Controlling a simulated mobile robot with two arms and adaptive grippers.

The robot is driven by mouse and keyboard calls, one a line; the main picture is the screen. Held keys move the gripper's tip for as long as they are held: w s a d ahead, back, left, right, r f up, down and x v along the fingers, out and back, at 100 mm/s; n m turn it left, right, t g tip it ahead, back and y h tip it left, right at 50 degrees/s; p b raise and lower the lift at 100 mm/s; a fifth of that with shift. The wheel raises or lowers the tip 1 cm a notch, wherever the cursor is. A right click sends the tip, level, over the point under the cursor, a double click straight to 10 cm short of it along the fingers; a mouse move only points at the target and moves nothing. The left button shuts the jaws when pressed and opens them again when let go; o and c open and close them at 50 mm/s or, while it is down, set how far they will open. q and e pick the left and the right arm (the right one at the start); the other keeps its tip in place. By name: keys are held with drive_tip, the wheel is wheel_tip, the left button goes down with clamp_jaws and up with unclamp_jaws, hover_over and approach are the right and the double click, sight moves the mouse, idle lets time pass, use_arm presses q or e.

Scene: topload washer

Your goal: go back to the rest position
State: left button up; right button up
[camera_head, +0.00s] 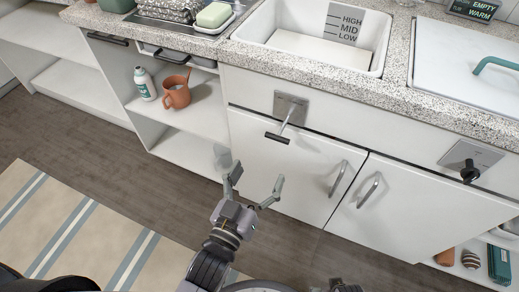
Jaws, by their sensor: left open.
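My left gripper (255,187) is in the camera_head view, below the counter and in front of the white cabinet doors. Its two fingers are spread apart, with nothing between them. The left arm comes up from the bottom edge of the view. At the bottom, right of the middle, a small dark part (345,287) shows at the edge; I cannot tell if it belongs to my right gripper.
A speckled counter (300,78) holds a white basin (272,42) and a white lid (470,60). White doors (283,165) carry metal handles. Left shelves hold a terracotta jug (176,95) and a bottle (144,84). A striped rug (75,235) lies on open floor at left.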

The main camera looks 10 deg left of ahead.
use_arm(q)
drive_tip(key=s+a+f+g+y, duration=0.1)
drive_tip(key=s+a+f+g, duration=0.25)
drive_tip(key=f, duration=0.75)
drive_tip(key=s+a+f+g+y, duration=0.2)
drive_tip(key=a+f+g, duration=0.2)
drive_tip(key=f, duration=0.7)
drive_tip(key=s+a+f+g+y, duration=0.1)
drive_tip(key=s+a+f+g, duration=0.2)
drive_tip(key=f, duration=0.8)
drive_tip(key=s+a+f+g+y, duration=0.1)
drive_tip(key=s+a+f+g, duration=0.3)
drive_tip(key=s+a+f, duration=0.3)
drive_tip(key=s+a+r+m+g+p, duration=0.1)
drive_tip(key=s+p, duration=1.4)
drive_tip(key=s, duration=0.1)
drive_tip(key=shift+s+a+r+g+y, duration=0.15)
drive_tip(key=shift+s+a+g+y, duration=0.1)
drive_tip(key=shift+a+g+y, duration=0.1)
use_arm(e)
drive_tip(key=s+d+r, duration=0.1)
drive_tip(key=s, duration=0.6)
drive_tip(key=s+d+r+g, duration=0.1)
drive_tip(key=s+r, duration=0.1)
drive_tip(key=s, duration=0.5)
drive_tip(key=shift+s+d, duration=0.35)
